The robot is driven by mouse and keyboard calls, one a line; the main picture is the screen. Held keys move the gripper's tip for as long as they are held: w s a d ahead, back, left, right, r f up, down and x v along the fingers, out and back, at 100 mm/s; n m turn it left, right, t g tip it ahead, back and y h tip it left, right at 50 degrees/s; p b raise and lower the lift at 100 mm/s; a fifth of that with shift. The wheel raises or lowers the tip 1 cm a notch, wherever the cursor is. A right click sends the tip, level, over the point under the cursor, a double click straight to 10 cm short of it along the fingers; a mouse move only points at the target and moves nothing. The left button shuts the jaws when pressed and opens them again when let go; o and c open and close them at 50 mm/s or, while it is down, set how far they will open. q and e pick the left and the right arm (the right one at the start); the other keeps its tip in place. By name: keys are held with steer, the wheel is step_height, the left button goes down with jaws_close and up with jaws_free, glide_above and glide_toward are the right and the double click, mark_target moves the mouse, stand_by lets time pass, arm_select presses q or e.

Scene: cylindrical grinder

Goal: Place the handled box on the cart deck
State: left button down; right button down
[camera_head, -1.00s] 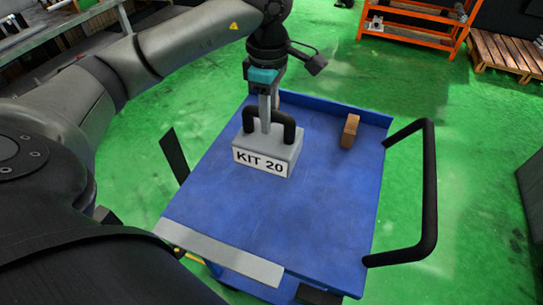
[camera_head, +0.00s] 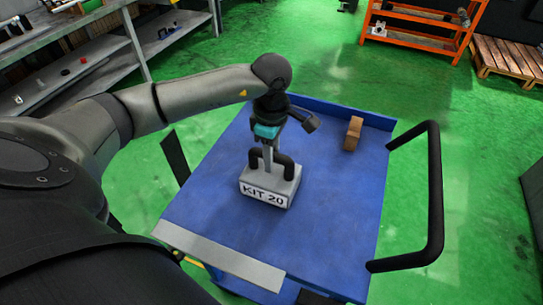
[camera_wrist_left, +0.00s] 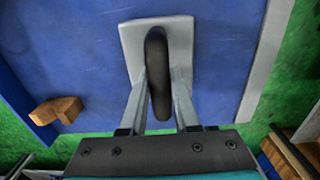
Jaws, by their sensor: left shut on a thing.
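The handled box (camera_head: 262,195) is grey, with a black arched handle and a "KIT 20" label on its front. It is upright over the middle of the blue cart deck (camera_head: 335,205); I cannot tell whether its underside touches the deck. My left gripper (camera_head: 267,158) is above the box, pointing down and shut on its handle. In the left wrist view the two fingers (camera_wrist_left: 159,100) sit on either side of the black handle (camera_wrist_left: 157,62), with the grey box top (camera_wrist_left: 183,40) beyond. My right gripper is not in view.
A small brown block (camera_head: 353,134) lies on the deck's far right part. A black push handle (camera_head: 435,200) rises at the cart's right. A grey strip (camera_head: 215,256) edges the near side. Much of the deck is bare. An orange shelf (camera_head: 415,35) stands at the back.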

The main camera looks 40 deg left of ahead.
arm_select(q)
steer(key=shift+f, duration=0.1)
steer(key=c, duration=0.6)
jaws_free()
steer(key=shift+c, duration=0.2)
steer(key=shift+r, duration=0.35)
step_height(320, 180, up, 12)
steer(key=p, duration=0.1)
steer(key=shift+f, duration=0.2)
